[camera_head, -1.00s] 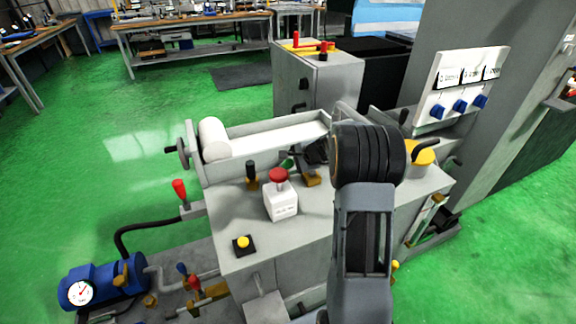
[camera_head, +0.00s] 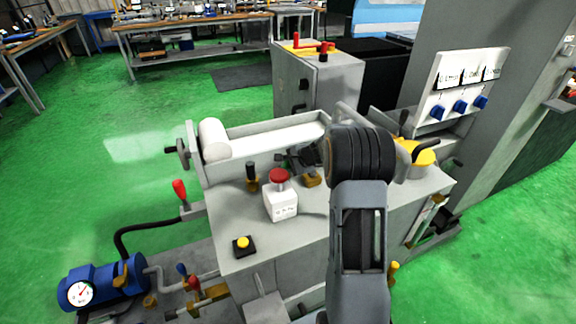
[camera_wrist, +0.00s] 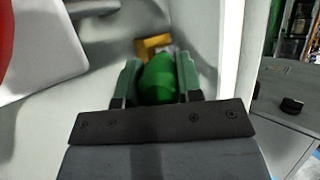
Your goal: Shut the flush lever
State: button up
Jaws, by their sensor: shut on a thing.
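In the wrist view, a green rounded handle (camera_wrist: 158,82), which I take to be the flush lever, stands between the fingers of my gripper (camera_wrist: 159,84). The fingers are shut on it, one on each side. A yellow-orange block (camera_wrist: 153,45) sits just behind the handle. In the head view my gripper (camera_head: 303,160) is partly hidden by my wrist and reaches down over the grey machine top. An orange-brown base (camera_head: 313,180) shows just below it. The green handle is hidden there, and the lever's exact angle cannot be told.
A white box with a red button (camera_head: 280,175) stands close left of my gripper. A black-handled lever (camera_head: 252,172) is further left. A white roller and trough (camera_head: 275,135) lie behind. Blue knobs (camera_head: 459,106) are on the right panel. Green floor is open at left.

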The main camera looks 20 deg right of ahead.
grip_shut()
jog(key=r+p, duration=0.1)
jog(key=p, duration=0.2)
jog(key=shift+w, duration=0.2)
jog(key=p, duration=0.1)
jog(key=g+p, duration=0.1)
jog(key=shift+w+r+p, duration=0.1)
jog(key=shift+w+p, duration=0.15)
jog(key=shift+p, duration=0.1)
jog(key=shift+f, duration=0.25)
jog(key=o, duration=0.6)
grip_release()
jog(key=shift+o, duration=0.2)
